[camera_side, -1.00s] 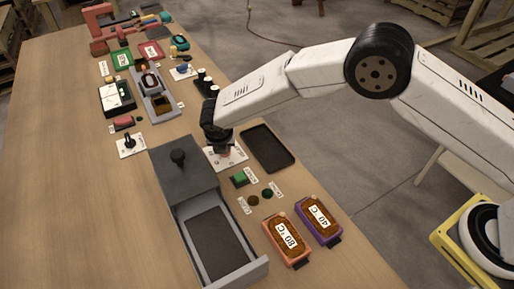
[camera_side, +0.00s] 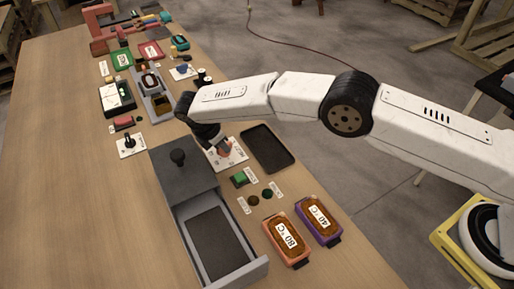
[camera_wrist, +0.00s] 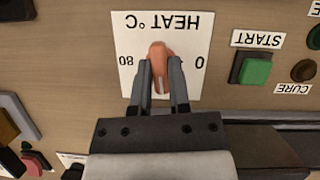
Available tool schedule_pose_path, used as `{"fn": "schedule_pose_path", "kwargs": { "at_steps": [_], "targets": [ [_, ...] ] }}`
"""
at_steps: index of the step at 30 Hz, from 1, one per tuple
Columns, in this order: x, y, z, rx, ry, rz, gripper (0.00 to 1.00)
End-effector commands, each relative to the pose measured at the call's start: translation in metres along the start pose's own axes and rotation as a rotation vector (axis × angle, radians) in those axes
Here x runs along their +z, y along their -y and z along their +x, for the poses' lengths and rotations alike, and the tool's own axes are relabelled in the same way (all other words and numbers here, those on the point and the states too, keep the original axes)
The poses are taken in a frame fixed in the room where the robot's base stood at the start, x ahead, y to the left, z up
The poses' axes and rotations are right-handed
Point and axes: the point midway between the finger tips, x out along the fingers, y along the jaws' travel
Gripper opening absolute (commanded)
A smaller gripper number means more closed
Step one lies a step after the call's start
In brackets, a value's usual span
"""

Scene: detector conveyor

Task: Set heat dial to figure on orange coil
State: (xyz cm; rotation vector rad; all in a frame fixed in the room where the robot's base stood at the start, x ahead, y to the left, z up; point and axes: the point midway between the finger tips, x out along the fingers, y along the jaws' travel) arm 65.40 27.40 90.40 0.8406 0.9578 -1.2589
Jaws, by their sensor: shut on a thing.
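The heat dial (camera_wrist: 160,55) is an orange-pink knob on a white plate (camera_wrist: 187,30), lettered HEAT °C upside down in the wrist view. The plate shows 80 at left and 0 at right; its lower part is hidden by my gripper. My gripper (camera_wrist: 162,82) is shut on the dial, one finger each side. A pale line on the dial points toward the picture bottom, between the two figures. In the side view my gripper (camera_side: 220,142) slants down onto the dial. The orange coil (camera_side: 286,239) bears a label reading 80 °C.
A purple coil (camera_side: 320,220) labelled 40 °C lies beside the orange one. A green START button (camera_wrist: 252,68) is near the plate. A grey box with an open drawer (camera_side: 256,270) and a dark tray (camera_side: 268,149) flank the plate.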

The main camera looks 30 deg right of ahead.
Motion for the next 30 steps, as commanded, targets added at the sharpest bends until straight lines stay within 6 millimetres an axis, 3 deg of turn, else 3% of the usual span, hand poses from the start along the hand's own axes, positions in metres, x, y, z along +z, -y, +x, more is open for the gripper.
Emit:
{"fn": "schedule_pose_path", "kwargs": {
  "at_steps": [12, 30],
  "targets": [
    [0.0001, -0.0011, -0.0004, -0.075, -0.002, 0.182, 0.0],
    [0.0002, -0.0011, -0.0007, -0.128, -0.001, 0.31, 0.0]
  ]
}}
